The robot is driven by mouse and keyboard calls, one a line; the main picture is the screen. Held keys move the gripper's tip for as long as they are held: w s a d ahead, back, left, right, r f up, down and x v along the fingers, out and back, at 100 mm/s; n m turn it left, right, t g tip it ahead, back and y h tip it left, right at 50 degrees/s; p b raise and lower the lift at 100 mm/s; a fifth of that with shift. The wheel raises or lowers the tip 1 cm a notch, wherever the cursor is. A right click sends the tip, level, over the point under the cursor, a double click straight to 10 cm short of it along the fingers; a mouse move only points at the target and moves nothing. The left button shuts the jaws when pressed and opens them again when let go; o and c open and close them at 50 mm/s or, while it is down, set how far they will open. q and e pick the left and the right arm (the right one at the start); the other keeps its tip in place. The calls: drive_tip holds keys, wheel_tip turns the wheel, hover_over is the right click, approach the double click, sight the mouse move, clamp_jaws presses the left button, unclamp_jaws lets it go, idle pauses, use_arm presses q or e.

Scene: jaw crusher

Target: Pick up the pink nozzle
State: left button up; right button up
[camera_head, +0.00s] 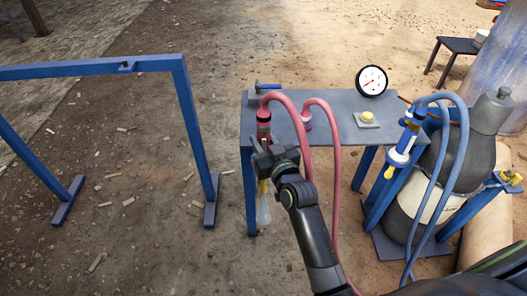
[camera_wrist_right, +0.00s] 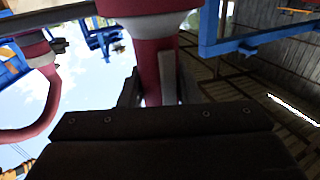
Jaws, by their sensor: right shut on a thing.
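The pink nozzle (camera_head: 263,124) stands upright at the front left edge of the grey table (camera_head: 318,128), with a pink hose (camera_head: 285,101) looping from its top. My right gripper (camera_head: 268,154) is shut on the nozzle's body. In the right wrist view, the pink nozzle (camera_wrist_right: 158,68) runs up between the dark jaws, below a wider pink-and-white collar. A yellow tip and a pale, whitish shape (camera_head: 263,211) show below the gripper in the head view. The gripper hides the nozzle's middle. I cannot tell whether it rests in a holder. My left gripper is not in view.
A round gauge (camera_head: 371,80) and a yellow button (camera_head: 367,116) are on the table. A blue nozzle (camera_head: 404,143) hangs right, beside a grey tank (camera_head: 468,150) with blue hoses. A blue frame (camera_head: 189,120) stands left. Dirt ground between frame and table is mostly clear.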

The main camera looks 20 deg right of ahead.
sight(265, 111)
drive_tip(key=shift+c, duration=1.1)
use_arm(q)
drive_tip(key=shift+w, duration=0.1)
use_arm(e)
drive_tip(key=shift+r, duration=0.1)
drive_tip(key=shift+r, duration=0.5)
wheel_tip(265, 111, up, 10)
drive_tip(key=p, duration=0.4)
drive_tip(key=shift+f, duration=0.15)
wheel_tip(265, 111, up, 4)
drive_tip(key=shift+r+p, duration=0.15)
drive_tip(key=shift+p, duration=0.5)
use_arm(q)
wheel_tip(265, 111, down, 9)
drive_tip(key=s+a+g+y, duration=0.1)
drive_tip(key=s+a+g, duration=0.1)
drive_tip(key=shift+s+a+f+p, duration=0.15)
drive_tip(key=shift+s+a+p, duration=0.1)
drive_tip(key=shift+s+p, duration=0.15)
use_arm(e)
drive_tip(key=shift+r, duration=1.45)
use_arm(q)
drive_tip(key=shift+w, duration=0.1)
